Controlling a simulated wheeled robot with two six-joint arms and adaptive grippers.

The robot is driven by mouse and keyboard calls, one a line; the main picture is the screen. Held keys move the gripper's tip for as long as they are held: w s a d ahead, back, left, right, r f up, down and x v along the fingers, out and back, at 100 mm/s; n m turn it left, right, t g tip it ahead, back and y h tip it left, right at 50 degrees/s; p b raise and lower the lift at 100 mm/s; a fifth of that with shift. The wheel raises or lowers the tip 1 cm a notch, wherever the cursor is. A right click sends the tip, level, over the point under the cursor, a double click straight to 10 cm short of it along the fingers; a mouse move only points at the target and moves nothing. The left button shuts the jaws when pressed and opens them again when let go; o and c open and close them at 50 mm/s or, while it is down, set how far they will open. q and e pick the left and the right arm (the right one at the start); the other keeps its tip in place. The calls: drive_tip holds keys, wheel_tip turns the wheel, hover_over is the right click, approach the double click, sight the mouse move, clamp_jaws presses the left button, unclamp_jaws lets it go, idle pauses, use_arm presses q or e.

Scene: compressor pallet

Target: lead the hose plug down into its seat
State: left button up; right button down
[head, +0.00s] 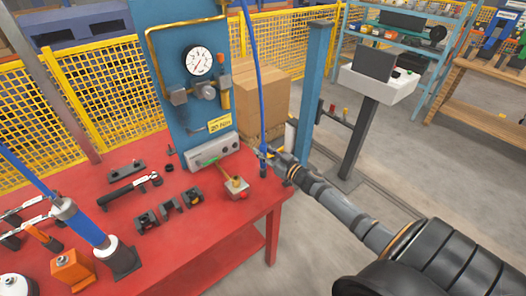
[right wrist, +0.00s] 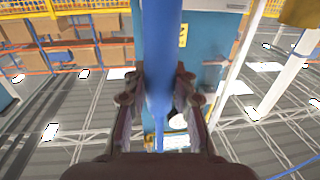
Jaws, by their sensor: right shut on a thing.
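The blue hose (head: 253,80) hangs down from above. Its dark lower end, the hose plug (head: 263,170), is at the right edge of the red table, beside the blue panel. My right gripper (head: 268,157) is shut on it there. In the right wrist view the blue hose (right wrist: 163,60) runs between the two fingers of my right gripper (right wrist: 160,100). The plug's tip is small, and I cannot tell whether it touches anything below. I cannot make out the seat for certain. My left gripper is not in view.
A blue panel (head: 170,60) with a pressure gauge (head: 199,61) stands at the back of the red table (head: 190,240). Black holders (head: 170,205) and tools lie further left.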

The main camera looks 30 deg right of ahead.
drive_tip(key=shift+f, duration=0.3)
drive_tip(key=c, duration=1)
unclamp_jaws()
drive_tip(key=v, duration=1.2)
